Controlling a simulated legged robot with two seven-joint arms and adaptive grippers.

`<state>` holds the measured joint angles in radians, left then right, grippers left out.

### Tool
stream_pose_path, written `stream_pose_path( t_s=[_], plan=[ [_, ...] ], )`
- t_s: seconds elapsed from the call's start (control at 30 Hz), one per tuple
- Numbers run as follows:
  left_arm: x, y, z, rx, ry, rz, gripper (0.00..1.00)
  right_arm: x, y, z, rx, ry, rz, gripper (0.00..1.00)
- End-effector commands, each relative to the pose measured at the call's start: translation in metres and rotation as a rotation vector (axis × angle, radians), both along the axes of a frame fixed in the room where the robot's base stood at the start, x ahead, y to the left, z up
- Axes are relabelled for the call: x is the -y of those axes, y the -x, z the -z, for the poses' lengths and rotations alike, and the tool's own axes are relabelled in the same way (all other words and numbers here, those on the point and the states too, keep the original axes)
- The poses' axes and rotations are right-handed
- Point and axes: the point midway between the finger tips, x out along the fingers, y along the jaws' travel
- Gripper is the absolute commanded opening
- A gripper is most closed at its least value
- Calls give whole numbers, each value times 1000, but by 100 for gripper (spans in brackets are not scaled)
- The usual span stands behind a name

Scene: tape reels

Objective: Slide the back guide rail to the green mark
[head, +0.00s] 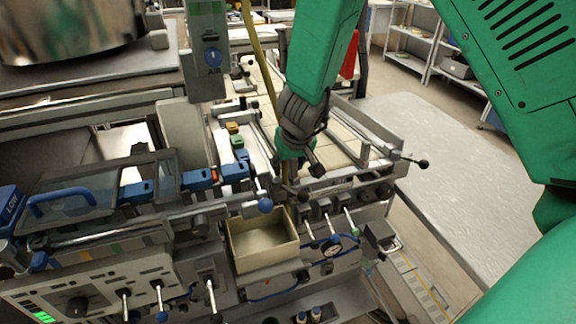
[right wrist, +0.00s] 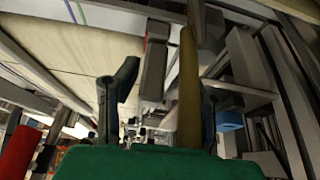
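My right gripper (head: 300,165) hangs over the pale machine bed (head: 343,140), pointing down. In the right wrist view its two dark fingers (right wrist: 163,105) stand well apart, so it is open. A tan upright strip (right wrist: 190,90) runs close beside the right finger; I see no grip on it. Grey metal rails lie along and across the bed; a long one (head: 370,120) runs down its right side. I cannot tell for sure which is the back guide rail. A small green block (head: 237,141) sits left of the bed between yellow and blue ones; I cannot tell if it is the green mark. My left gripper is out of view.
An open cream box (head: 263,243) is at the machine's front. Levers with blue and white knobs and a control panel (head: 90,295) line the front. A black-knobbed handle (head: 422,163) sticks out right. A bare grey table (head: 455,150) stands at right. A yellow strap (head: 262,50) runs past my gripper.

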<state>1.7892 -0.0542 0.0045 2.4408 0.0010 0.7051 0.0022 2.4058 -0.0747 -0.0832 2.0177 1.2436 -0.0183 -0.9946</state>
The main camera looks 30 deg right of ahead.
Motion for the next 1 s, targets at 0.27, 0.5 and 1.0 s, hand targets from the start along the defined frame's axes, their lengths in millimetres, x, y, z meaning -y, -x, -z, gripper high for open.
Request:
stream_pose_path(
  t_s=[0.27, 0.5, 1.0],
  plan=[
    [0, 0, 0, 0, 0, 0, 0, 2, 0, 0, 0, -3, 1, 0],
    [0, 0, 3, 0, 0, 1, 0, 12, 2, 1, -1, -1, 4, 0],
    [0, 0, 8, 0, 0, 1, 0, 60, 15, 0, -1, 0, 1, 0]
  ],
)
